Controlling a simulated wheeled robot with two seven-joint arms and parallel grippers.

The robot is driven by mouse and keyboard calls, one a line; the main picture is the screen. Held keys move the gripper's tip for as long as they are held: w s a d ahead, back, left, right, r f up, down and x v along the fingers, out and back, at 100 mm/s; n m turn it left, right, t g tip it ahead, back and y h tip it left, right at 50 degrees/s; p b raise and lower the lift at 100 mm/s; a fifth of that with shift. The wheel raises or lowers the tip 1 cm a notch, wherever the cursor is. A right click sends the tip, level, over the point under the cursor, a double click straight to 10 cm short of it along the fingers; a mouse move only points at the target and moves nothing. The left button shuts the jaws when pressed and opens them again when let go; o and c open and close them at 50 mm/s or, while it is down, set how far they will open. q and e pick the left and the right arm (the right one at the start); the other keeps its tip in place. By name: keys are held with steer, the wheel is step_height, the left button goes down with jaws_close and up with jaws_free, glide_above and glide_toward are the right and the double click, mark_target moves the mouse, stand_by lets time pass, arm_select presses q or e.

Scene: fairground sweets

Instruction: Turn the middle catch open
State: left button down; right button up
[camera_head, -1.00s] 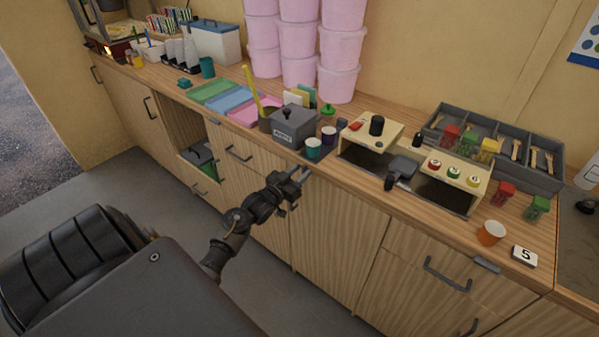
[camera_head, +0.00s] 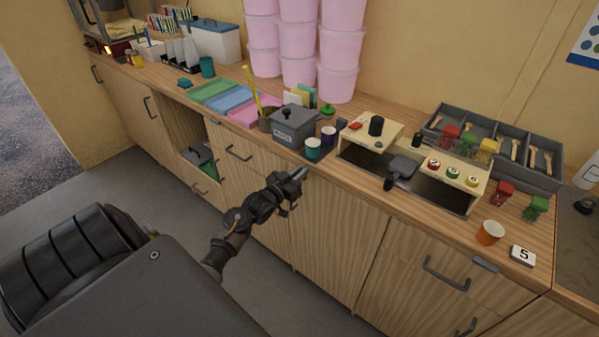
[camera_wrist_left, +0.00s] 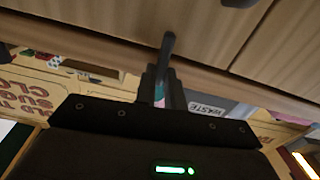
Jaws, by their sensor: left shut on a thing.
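The middle catch (camera_head: 300,173) is a small grey bar at the top of the wooden cabinet front, just under the counter edge. My left gripper (camera_head: 291,180) is at it, with its fingers closed around the bar. In the left wrist view the dark grey catch (camera_wrist_left: 168,44) sticks out beyond the dark fingers (camera_wrist_left: 162,84), which hide its other end. I cannot tell how far it is turned. Another grey catch (camera_head: 486,264) lies along the front edge at the right, and a small one (camera_head: 214,121) is at the left. My right gripper is not in view.
On the counter above stand a grey lidded box (camera_head: 293,128), a teal cup (camera_head: 313,149) and a wooden stand (camera_head: 440,190). An orange cup (camera_head: 490,232) is near the front edge. Drawer handles (camera_head: 447,274) stick out from the cabinet. The floor in front is clear.

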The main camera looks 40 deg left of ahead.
arm_select(q)
steer(key=shift+d+r+n+p, duration=0.1)
steer(key=shift+n+p, duration=2.3)
steer(key=shift+n, duration=1.85)
steer(key=shift+r+n+p, duration=0.1)
steer(key=shift+n+p, duration=2.3)
steer(key=shift+n, duration=1.85)
steer(key=shift+f, duration=0.1)
steer(key=c, duration=1.5)
jaws_free()
steer(key=shift+s, duration=0.1)
